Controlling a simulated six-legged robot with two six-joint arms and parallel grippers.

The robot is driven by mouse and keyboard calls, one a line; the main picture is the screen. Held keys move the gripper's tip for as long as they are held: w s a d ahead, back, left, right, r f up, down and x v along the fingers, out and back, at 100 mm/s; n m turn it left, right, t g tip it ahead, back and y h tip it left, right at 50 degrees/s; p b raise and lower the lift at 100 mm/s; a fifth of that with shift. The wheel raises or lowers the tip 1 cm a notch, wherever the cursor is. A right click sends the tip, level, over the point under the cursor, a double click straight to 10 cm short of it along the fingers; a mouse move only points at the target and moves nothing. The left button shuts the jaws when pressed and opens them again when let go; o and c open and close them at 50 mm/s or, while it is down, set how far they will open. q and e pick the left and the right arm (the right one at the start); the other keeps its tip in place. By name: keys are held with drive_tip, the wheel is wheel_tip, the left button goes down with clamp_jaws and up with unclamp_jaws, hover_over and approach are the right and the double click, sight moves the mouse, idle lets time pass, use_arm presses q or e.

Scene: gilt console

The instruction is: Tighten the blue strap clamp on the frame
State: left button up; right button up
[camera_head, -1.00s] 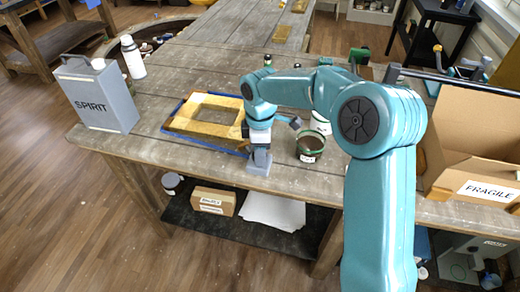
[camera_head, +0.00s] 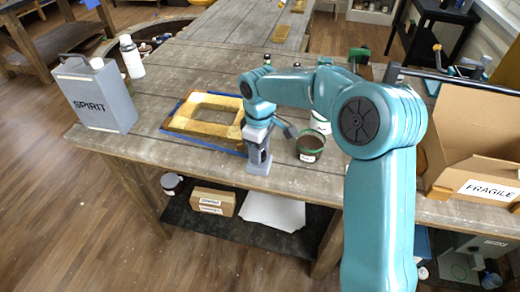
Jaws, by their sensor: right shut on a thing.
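The gilt frame (camera_head: 185,124) lies flat on the wooden workbench, with an opening in its middle. The blue strap (camera_head: 203,141) of the clamp runs along its outer edges. My right gripper (camera_head: 258,160) points down at the front right corner of the frame, near the bench's front edge. It is shut on the strap clamp at its grey and dark block (camera_head: 260,169); the jaws hide much of the grip. The frame's right corner is partly hidden behind my right wrist. My left gripper is not in view.
A grey SPIRIT can (camera_head: 103,98) and a white bottle (camera_head: 131,57) stand on the left. An open green-rimmed tin (camera_head: 310,147) stands close to the right of my gripper, with a white container (camera_head: 320,122) behind. A FRAGILE box (camera_head: 475,150) is far right.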

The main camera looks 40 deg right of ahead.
drive_tip(key=m, duration=0.5)
drive_tip(key=shift+a+m+b, duration=0.15)
drive_tip(key=shift+m+b, duration=0.15)
drive_tip(key=m, duration=0.4)
drive_tip(key=shift+w+m+b, duration=0.1)
drive_tip(key=shift+m+b, duration=0.2)
drive_tip(key=shift+m, duration=0.1)
drive_tip(key=shift+r+m, duration=0.1)
drive_tip(key=shift+m, duration=0.2)
drive_tip(key=o, duration=0.8)
drive_tip(key=shift+o, duration=1.3)
drive_tip(key=shift+w, duration=0.1)
